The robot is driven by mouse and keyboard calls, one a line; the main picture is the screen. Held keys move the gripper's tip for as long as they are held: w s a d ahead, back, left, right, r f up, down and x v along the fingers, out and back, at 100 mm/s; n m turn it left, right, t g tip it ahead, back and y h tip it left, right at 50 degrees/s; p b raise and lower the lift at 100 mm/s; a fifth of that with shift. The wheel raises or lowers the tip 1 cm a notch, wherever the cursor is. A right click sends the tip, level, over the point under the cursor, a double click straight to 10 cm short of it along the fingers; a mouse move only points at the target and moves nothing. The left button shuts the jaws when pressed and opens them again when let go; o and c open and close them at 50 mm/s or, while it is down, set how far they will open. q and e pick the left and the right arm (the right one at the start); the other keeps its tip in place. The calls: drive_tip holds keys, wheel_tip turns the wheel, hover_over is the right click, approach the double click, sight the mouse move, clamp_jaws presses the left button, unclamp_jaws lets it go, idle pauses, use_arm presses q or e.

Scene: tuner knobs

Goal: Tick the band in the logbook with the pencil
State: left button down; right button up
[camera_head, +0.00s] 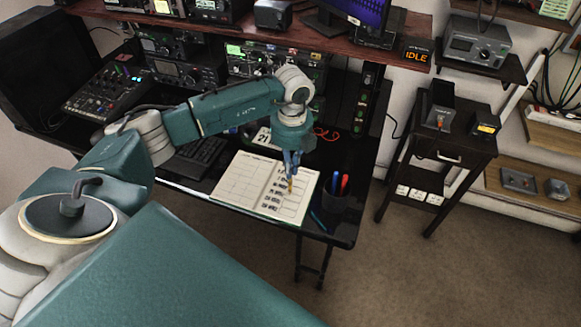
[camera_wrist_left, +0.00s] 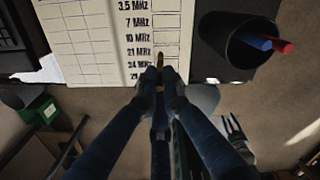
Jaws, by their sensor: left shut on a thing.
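The open logbook (camera_head: 238,182) lies on the dark desk. In the left wrist view its page (camera_wrist_left: 85,35) lists bands from 3.5 MHz down, with a column of empty-looking boxes beside them. My left gripper (camera_head: 291,166) is over the right page, shut on a yellowish pencil (camera_head: 290,187) that points down. In the left wrist view, the gripper's fingertips (camera_wrist_left: 161,75) hold the pencil (camera_wrist_left: 160,57), whose end shows by the box column around the 10 and 21 MHz rows. I cannot tell whether its tip touches the paper. My right gripper is not in view.
A dark cup (camera_head: 336,202) with red and blue pens stands just right of the logbook, near the desk's front edge. A card reading 21 (camera_head: 262,137) stands behind the book. A keyboard (camera_head: 196,157) lies to the left. Radios line the back.

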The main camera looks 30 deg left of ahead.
use_arm(q)
drive_tip(key=shift+f, duration=0.35)
idle(0.3)
drive_tip(key=shift+s+d, duration=0.35)
drive_tip(key=shift+d, duration=0.2)
idle(0.3)
drive_tip(key=shift+w+d+b, duration=0.6)
drive_tip(key=shift+w+d, duration=0.2)
drive_tip(key=shift+w, duration=0.2)
idle(0.7)
drive_tip(key=shift+r, duration=0.1)
drive_tip(key=shift+r+p, duration=2.05)
drive_tip(key=shift+r, duration=0.9)
